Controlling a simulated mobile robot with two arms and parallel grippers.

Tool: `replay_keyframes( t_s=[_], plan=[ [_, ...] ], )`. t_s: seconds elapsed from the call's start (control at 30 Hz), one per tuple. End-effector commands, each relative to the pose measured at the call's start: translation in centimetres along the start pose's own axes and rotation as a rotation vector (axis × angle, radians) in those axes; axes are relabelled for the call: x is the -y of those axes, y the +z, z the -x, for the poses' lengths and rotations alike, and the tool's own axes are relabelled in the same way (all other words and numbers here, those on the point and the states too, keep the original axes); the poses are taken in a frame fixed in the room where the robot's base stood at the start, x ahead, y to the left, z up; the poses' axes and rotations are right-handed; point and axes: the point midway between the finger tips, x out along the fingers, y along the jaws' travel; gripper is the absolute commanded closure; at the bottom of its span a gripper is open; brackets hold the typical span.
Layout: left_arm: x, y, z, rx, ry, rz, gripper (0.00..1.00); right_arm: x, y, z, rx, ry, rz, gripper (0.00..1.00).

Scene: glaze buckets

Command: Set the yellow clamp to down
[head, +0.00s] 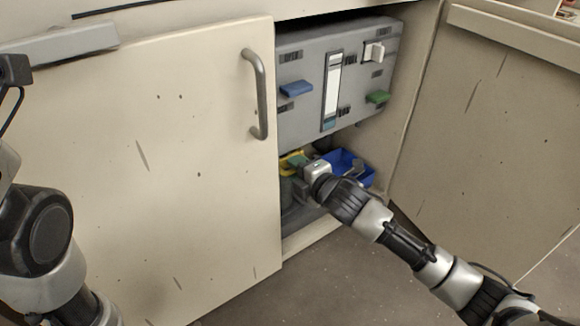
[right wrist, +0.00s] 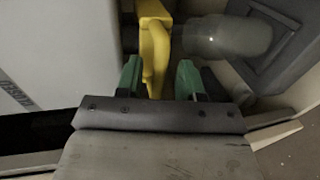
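The yellow clamp (right wrist: 155,50) shows in the right wrist view as a yellow bar with a wider head at the top. In the head view the clamp (head: 291,161) is a small yellow patch low in the cabinet, mostly hidden by my right gripper (head: 298,172). In the right wrist view my right gripper (right wrist: 159,78) has its two green fingertips apart, one on each side of the clamp's lower end. Narrow gaps show between the clamp and the fingertips. My left arm is at the left edge of the head view; its fingers do not show.
A grey panel (head: 308,60) with a blue lever (head: 296,89), a green lever (head: 378,97) and a white switch (head: 374,51) hangs above my right gripper. A blue bin (head: 338,160) is beside it. The left cabinet door (head: 150,170) and right door (head: 490,130) flank the opening.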

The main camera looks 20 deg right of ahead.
Motion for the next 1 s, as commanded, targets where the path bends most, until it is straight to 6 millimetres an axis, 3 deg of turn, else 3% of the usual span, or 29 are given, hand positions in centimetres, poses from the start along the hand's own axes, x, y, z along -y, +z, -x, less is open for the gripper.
replay_keyframes(
  t_s=[0.37, 0.63, 0.87, 1.0],
  plan=[
    [-0.1, -0.3, -0.3, -0.012, 0.005, -0.002, 0.07, 0.1, -0.2, -0.1, -0.001, 0.001, -0.001, 0.62],
    [-0.1, -0.3, -0.3, -0.012, 0.006, -0.002, 0.07, 0.1, -0.2, -0.1, -0.001, 0.001, -0.001, 1.0],
    [-0.1, -0.3, -0.3, -0.012, 0.006, -0.001, 0.07, 0.1, -0.2, -0.1, -0.001, 0.001, -0.001, 1.0],
    [-0.1, -0.3, -0.5, -0.015, 0.006, -0.001, 0.07, 1.9, -0.2, -0.5, 0.001, -0.004, -0.005, 1.0]
  ],
)
